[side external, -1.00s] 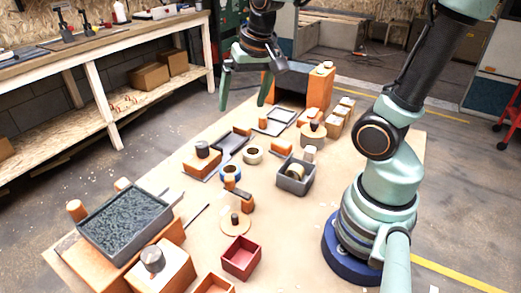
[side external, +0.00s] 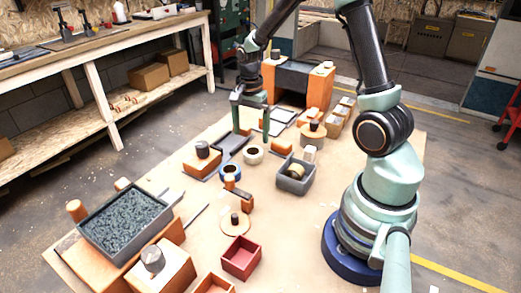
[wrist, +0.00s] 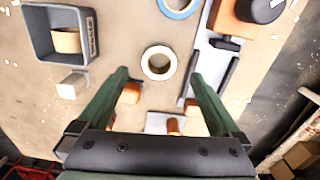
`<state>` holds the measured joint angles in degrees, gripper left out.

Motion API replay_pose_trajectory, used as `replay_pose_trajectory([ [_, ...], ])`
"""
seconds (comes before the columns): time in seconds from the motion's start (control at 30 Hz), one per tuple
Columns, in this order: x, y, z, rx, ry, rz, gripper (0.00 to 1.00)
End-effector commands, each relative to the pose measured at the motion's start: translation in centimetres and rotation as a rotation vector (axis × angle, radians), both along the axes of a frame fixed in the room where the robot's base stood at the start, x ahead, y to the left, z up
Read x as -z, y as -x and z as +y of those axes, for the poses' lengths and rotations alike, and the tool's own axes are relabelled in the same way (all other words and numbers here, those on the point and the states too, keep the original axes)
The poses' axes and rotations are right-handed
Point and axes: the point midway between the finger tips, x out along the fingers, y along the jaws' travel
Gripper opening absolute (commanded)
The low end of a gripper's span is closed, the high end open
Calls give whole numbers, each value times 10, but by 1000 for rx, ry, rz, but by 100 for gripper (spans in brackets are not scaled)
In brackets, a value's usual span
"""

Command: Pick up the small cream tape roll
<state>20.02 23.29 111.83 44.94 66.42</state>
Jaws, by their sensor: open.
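The small cream tape roll (side external: 253,160) lies flat on the table near the middle. In the wrist view the cream roll (wrist: 146,65) is a pale ring centred a little beyond the fingertips. My gripper (side external: 251,134) is open and empty, pointing down, just behind and above the roll in the side view. In the wrist view my gripper's fingers (wrist: 159,76) are spread on either side of the roll's line, apart from it. A tan roll (side external: 296,171) sits inside a grey bin (side external: 307,186) to the right.
A blue tape roll (side external: 231,177) lies to the left front of the cream roll. An orange block with a dark cylinder (side external: 202,149) and a grey tray (side external: 233,143) stand to the left. A white block (side external: 310,153) is on the right. Bare table lies around the roll's front.

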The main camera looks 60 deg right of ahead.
Motion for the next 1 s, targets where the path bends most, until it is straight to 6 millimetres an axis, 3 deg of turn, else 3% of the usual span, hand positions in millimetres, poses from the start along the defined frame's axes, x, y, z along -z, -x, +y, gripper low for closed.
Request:
replay_pose_trajectory([
  [0.27,23,0,0,-2,0,1,100],
  [0.6,66,1,-1,-2,-1,2,100],
  [0.9,71,0,-2,-3,1,-1,100],
  [0.93,71,0,-2,-2,1,-1,96],
  [1.0,71,0,-2,-2,1,-1,69],
])
